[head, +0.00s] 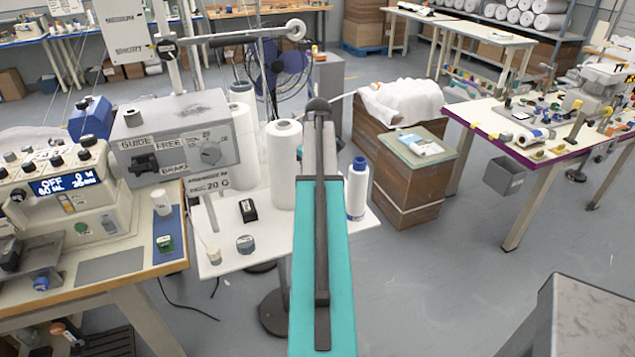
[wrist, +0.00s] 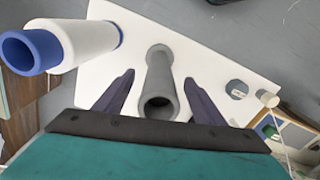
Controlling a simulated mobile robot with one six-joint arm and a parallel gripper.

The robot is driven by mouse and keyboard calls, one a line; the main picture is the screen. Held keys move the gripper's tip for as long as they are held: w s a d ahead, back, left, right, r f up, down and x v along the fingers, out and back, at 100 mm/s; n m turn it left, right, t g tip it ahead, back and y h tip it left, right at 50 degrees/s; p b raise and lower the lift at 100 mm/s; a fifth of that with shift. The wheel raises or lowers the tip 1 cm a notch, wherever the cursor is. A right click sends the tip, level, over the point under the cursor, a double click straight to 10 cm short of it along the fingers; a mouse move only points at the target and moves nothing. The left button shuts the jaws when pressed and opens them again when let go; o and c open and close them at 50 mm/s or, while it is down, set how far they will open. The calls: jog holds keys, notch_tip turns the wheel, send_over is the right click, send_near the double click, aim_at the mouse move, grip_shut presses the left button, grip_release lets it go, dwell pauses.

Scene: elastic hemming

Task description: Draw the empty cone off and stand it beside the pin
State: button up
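A bare grey, hollow, tube-like cone (wrist: 160,85) stands on a white board (wrist: 215,60) in the wrist view, its open mouth towards the camera. I take it as the empty cone; its inside is dark, and I cannot make out the pin. My gripper (wrist: 160,78) is open, with one dark finger on each side of the grey cone and a visible gap on both sides. In the head view my teal arm hides the grey cone and my gripper.
A large white thread cone (head: 285,165) and a grey tension box (head: 175,145) stand left of my arm. Small items lie on the board's front left (head: 225,262).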

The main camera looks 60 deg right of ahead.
jog(key=c, duration=0.9)
jog(key=shift+r, duration=0.25)
jog(key=shift+r+p, duration=1.9)
jog(key=shift+r, duration=0.9)
jog(key=shift+r, duration=0.15)
jog(key=shift+s+r+p, duration=0.1)
jog(key=shift+r+p, duration=1.3)
jog(key=shift+r, duration=0.45)
